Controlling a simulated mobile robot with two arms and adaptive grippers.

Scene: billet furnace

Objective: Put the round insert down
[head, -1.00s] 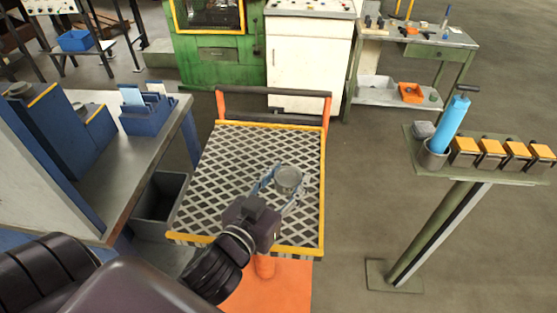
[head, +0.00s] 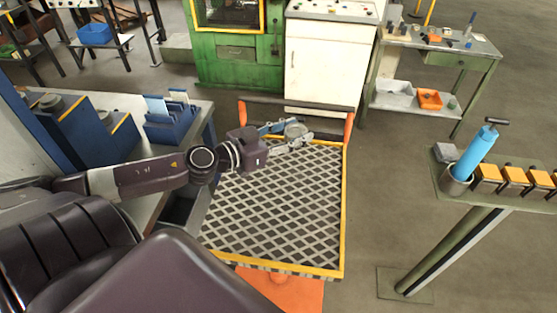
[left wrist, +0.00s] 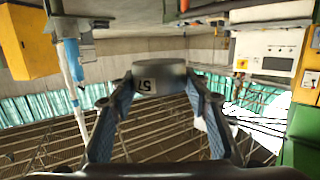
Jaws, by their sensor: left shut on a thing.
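I cannot tell how high the insert is above the cart top. My right gripper is not in view.
The cart top, with a diamond pattern and yellow rim, is clear in front of the gripper. A bench with a blue holder (head: 172,122) stands left. A post stand with a blue cylinder (head: 476,153) stands right. A white cabinet (head: 327,60) is behind the cart.

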